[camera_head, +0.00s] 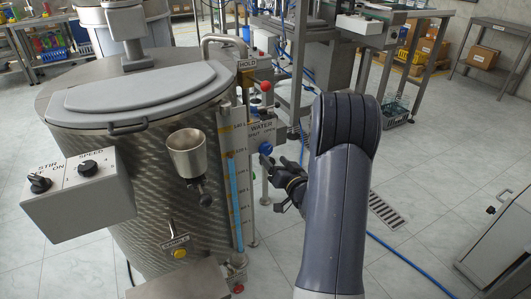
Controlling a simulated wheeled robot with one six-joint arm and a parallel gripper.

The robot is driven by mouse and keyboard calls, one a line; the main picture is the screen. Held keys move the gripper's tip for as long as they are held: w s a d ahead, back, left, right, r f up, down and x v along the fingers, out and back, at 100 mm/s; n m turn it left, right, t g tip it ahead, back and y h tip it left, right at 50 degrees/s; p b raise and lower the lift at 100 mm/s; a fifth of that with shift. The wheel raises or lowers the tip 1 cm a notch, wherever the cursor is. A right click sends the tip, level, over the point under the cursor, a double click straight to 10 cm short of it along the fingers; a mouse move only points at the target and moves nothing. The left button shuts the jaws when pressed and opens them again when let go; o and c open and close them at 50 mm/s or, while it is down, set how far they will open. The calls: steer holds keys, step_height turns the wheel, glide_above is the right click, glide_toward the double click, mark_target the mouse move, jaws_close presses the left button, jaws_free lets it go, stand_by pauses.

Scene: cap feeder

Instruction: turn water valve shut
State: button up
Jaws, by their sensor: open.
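The water valve (266,148) is a small blue handle under a plate marked WATER, on the right side of a large steel tank (150,210). The plate has small lettering that seems to include SHUT; the handle's exact angle is too small to tell. My gripper (279,182) is open and empty, just below and right of the valve. I cannot tell whether a finger touches the handle. My arm stands in front at the right and hides part of the floor behind it.
Beside the valve stands a sight gauge (235,205) with a blue column. A red knob (266,86) is above it. A steel funnel cup (187,152) and a STIR/SPEED control box (78,195) are on the tank. Floor at right is mostly clear, with a blue hose (410,265).

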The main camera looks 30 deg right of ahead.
mark_target(267, 152)
steer(key=w, duration=0.6)
steer(key=shift+a, duration=0.1)
steer(key=shift+c, duration=0.3)
steer(key=c, duration=0.9)
